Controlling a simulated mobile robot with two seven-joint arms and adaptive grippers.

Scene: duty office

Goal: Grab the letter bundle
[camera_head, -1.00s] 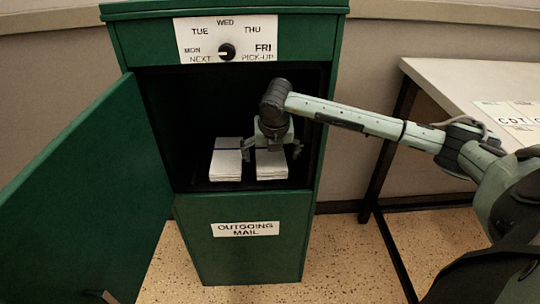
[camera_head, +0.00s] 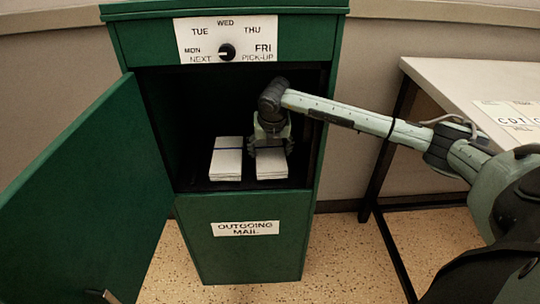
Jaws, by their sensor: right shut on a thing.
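Two stacks of white letters sit side by side inside the open green mailbox. The left letter bundle (camera_head: 226,162) has a dark blue band line near its back. The right letter bundle (camera_head: 271,166) shows no clear band, and its back part is hidden by my gripper. My right gripper (camera_head: 270,150) is inside the box, shut on the right letter bundle, which still appears to rest on the compartment floor. My left gripper is not in view.
The green mailbox (camera_head: 240,240) has its door (camera_head: 85,200) swung open to the left. The side walls and top of the opening lie close around my right arm. A white-topped table (camera_head: 450,85) with papers stands at the right.

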